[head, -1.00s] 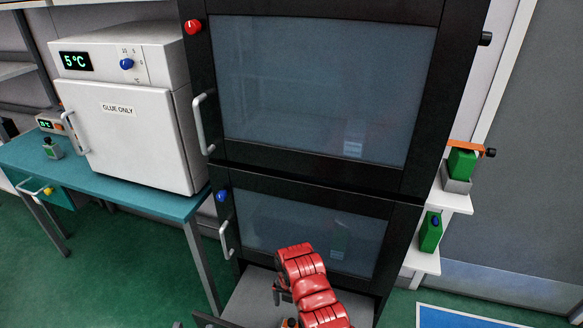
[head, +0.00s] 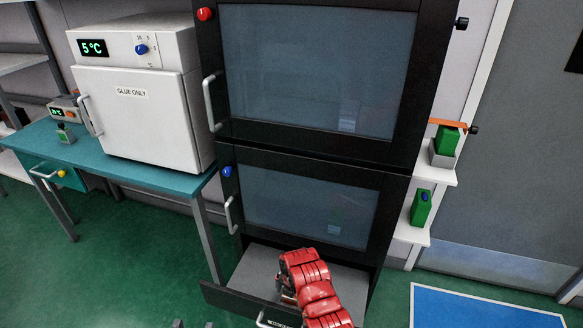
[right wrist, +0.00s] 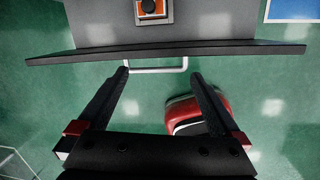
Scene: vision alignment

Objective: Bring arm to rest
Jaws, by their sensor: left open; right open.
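My right arm (head: 312,285), red, reaches up from the bottom of the head view over the open drawer (head: 250,268) under the black cabinet; its gripper is hidden there. In the right wrist view my right gripper (right wrist: 159,73) is open and empty. Its fingertips are near the ends of the drawer's pale handle (right wrist: 155,70); I cannot tell whether they touch it. My left gripper (head: 193,325) shows only as two grey fingertips, apart, at the bottom edge of the head view. Nothing shows between them.
The black cabinet (head: 300,155) has two closed glass doors. A white "GLUE ONLY" box (head: 140,120) stands on a teal table (head: 125,172) at left. Shelves at right hold green items (head: 420,208). An orange-black device (right wrist: 152,8) lies in the drawer. Green floor is open around.

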